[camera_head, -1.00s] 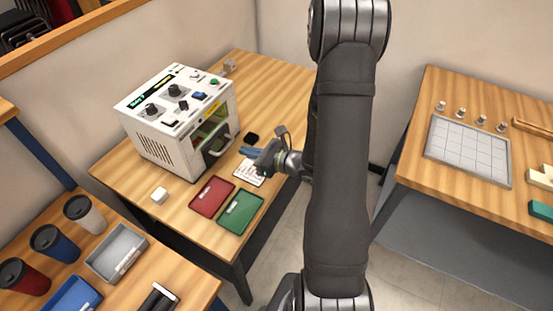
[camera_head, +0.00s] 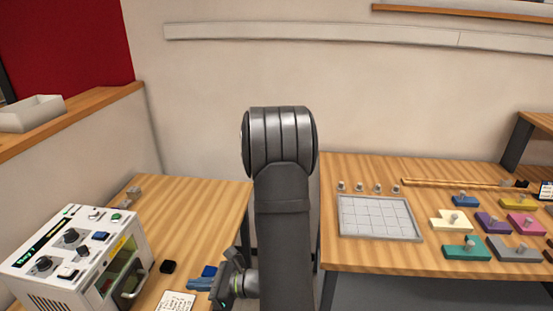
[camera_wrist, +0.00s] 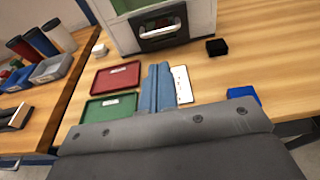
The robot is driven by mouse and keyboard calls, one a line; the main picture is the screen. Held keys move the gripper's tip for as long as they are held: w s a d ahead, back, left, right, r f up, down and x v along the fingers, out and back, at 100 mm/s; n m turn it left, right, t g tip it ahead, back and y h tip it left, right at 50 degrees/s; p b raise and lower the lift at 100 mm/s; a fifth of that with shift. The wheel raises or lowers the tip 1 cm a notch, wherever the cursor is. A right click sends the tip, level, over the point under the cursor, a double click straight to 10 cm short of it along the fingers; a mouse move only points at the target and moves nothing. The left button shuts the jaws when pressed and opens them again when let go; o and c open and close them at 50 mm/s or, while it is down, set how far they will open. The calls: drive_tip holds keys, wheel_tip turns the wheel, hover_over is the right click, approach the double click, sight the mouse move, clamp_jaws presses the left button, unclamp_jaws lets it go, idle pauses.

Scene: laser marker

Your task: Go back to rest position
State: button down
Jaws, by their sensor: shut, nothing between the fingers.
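My gripper (camera_head: 198,284) is at the lower middle of the head view, beside my upright dark arm. Its two blue fingers are together with nothing between them. In the wrist view the shut gripper (camera_wrist: 157,88) points forward over the wooden table, between the red and green trays and a white card. The white laser marker machine (camera_head: 82,262) stands left of the gripper in the head view. It also shows ahead of the fingers in the wrist view (camera_wrist: 203,18).
A red tray (camera_wrist: 116,78), a green tray (camera_wrist: 108,108), a white card (camera_wrist: 182,85), a black block (camera_wrist: 216,47) and a blue block (camera_wrist: 243,93) lie around the gripper. A right-hand table holds a gridded tray (camera_head: 378,217) and several coloured pieces. A floor gap separates the tables.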

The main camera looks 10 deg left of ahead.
sight(142, 284)
drive_tip(key=shift+a, duration=0.1)
drive_tip(key=x, duration=1.3)
drive_tip(key=shift+a+f, duration=0.1)
drive_tip(key=shift+a, duration=0.3)
drive_tip(key=c, duration=2.1)
unclamp_jaws()
